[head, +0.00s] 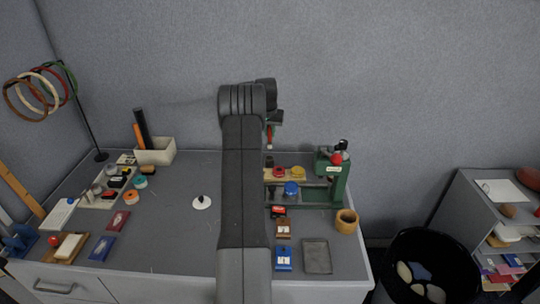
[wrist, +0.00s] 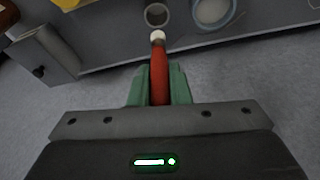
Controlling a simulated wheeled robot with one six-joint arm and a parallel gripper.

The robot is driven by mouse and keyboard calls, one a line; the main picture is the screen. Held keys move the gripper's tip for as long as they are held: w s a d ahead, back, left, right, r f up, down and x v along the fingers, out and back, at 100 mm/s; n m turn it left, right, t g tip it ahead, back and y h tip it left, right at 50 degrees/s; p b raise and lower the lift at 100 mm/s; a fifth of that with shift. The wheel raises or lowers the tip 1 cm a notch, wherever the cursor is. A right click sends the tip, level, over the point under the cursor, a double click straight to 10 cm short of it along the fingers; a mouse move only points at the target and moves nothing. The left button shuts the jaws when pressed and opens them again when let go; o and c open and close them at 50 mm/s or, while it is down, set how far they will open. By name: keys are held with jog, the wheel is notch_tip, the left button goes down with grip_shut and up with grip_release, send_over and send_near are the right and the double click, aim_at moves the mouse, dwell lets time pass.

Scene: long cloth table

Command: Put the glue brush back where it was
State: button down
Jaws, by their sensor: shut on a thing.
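My gripper (wrist: 159,88) is shut on the glue brush (wrist: 159,78), whose red handle stands between its two green fingers. A pale round end (wrist: 157,36) shows beyond the fingers in the wrist view. In the head view my gripper (head: 271,124) is at the back of the table, partly behind my arm, and a small red part of the brush (head: 269,132) shows below it, above the table. A wooden cup (head: 346,222) stands at the front right of the table. From these frames I cannot tell where the brush stood before.
A green press (head: 331,185) stands right of my gripper. Left of it are red and yellow rolls (head: 298,172) and a blue one (head: 291,188). A white holder (head: 155,152) stands at the back left. The wrist view shows a dark round cup (wrist: 157,15) beyond the brush.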

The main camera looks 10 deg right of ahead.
aim_at(269, 145)
notch_tip(269, 145, down, 9)
jog(key=shift+s+r+p, duration=0.1)
jog(key=shift+r+p, duration=0.05)
jog(key=shift+p, duration=0.85)
jog(key=shift+f+b, duration=0.25)
jog(key=shift+b, duration=0.05)
jog(key=c, duration=1.3)
grip_release()
jog(key=shift+r, duration=0.1)
jog(key=shift+c, duration=0.2)
jog(key=shift+r+p, duration=0.25)
jog(key=shift+p, duration=0.1)
jog(key=b+v, duration=0.2)
jog(key=v, duration=1)
jog(key=shift+b, duration=0.3)
